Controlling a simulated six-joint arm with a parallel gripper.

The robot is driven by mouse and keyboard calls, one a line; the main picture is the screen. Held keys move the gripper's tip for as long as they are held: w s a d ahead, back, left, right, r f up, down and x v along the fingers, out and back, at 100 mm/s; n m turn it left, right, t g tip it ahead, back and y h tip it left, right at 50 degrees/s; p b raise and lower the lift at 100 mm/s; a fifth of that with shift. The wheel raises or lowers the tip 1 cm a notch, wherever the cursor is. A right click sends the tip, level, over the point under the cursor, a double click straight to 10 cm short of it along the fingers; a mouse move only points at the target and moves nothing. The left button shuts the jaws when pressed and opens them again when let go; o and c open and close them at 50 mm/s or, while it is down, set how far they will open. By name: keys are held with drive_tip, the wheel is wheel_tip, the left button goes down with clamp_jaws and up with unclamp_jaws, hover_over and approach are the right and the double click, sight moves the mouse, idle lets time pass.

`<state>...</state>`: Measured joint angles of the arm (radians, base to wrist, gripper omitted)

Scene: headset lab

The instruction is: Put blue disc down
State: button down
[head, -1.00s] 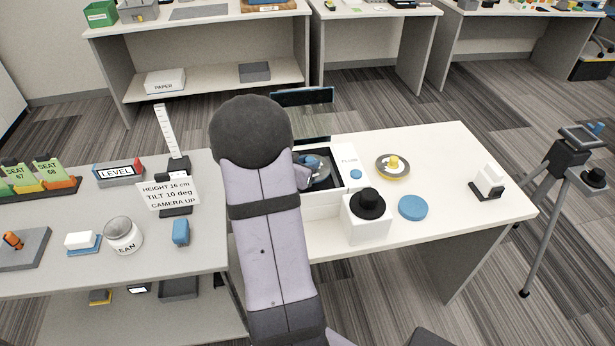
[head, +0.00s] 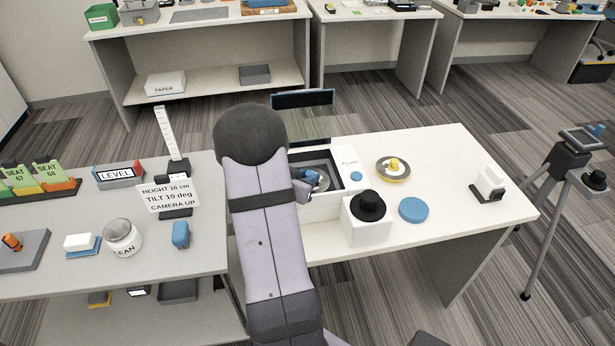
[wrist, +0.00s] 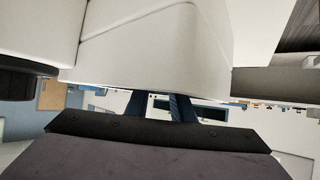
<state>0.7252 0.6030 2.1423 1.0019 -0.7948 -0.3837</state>
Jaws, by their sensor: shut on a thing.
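My gripper (wrist: 166,108) shows in the wrist view as two dark blue fingers. It is shut on a blue disc (head: 311,177), of which only a small blue part shows beside my arm in the head view, at the open well of the white machine (head: 350,160). My arm and wrist hide most of the grip, and I cannot tell whether the disc touches the well. Another blue disc (head: 413,209) lies flat on the white table, right of a white block (head: 366,226) with a black knob.
A grey disc with a yellow centre (head: 393,168) lies behind on the white table (head: 450,180). A small white stand (head: 489,185) is at the right. The sign (head: 168,196) and cup (head: 122,238) stand on the grey table at left. The white table's right middle is free.

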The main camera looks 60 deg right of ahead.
drive_tip(key=c, duration=1.5)
unclamp_jaws()
drive_tip(key=shift+f, duration=0.1)
drive_tip(key=shift+c, duration=0.2)
